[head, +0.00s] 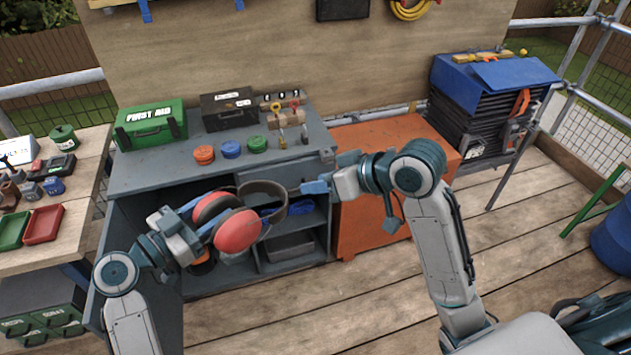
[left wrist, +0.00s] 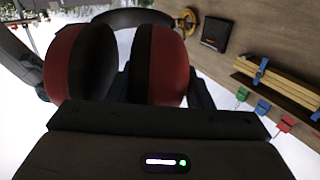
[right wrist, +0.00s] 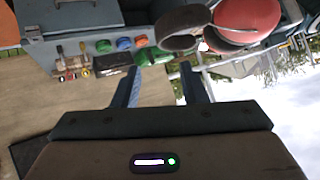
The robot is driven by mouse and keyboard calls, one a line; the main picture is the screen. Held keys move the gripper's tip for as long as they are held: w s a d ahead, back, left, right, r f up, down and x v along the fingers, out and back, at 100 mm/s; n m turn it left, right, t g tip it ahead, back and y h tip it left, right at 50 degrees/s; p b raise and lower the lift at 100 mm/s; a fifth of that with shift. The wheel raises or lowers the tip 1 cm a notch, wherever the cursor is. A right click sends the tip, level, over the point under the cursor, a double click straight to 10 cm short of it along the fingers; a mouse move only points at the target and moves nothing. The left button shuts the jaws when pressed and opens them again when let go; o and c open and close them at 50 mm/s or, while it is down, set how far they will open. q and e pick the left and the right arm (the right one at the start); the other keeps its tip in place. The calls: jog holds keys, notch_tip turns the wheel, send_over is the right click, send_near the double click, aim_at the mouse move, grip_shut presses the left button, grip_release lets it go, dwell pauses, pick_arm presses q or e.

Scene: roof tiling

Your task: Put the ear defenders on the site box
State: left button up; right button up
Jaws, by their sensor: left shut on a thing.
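The ear defenders, with red cups (head: 238,231) and a dark headband, are in my left gripper (head: 208,226), in front of the grey workbench. They also fill the upper middle of the left wrist view (left wrist: 168,65), where the cups hide most of the fingers. My right gripper (head: 312,188) is close to the right side of the headband. In the right wrist view its fingers (right wrist: 160,85) are apart with nothing between them, and the ear defenders (right wrist: 245,18) hang beyond. A large orange box (head: 385,150), perhaps the site box, stands right of the bench, its top mostly bare.
The grey workbench (head: 190,172) carries a green first aid box (head: 150,126), a black case (head: 228,110), coloured tape rolls and small tools. A stack of dark panels (head: 470,110) stands right of the orange box. A wooden table (head: 82,180) with trays is at the left.

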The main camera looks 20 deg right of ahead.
aim_at(279, 189)
jog(key=x, duration=1.1)
jog(key=shift+w+a+f, duration=0.2)
jog(key=shift+w+a, duration=0.05)
grip_shut()
pick_arm(q)
jog(key=o, duration=1.3)
